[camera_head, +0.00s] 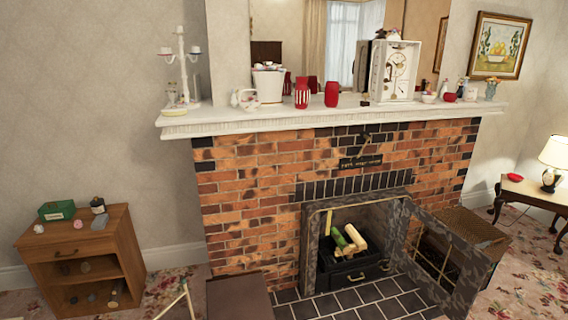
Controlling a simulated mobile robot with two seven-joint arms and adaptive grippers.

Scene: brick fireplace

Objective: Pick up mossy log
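A log with a green, mossy-looking side (338,237) lies in the open fireplace, on top of the black grate box (350,274). A pale, cream-coloured log (356,237) leans right beside it, and another pale piece stands at its left. The lower ends of the logs overlap, and I cannot tell exactly how they rest on each other. Neither of my grippers shows in the head view.
The fireplace's dark mottled door (455,262) stands open to the right. Dark tiles (345,307) cover the hearth floor in front. A brown flat-topped piece (240,298) stands at the hearth's left. A wooden cabinet (75,255) with small items stands further left.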

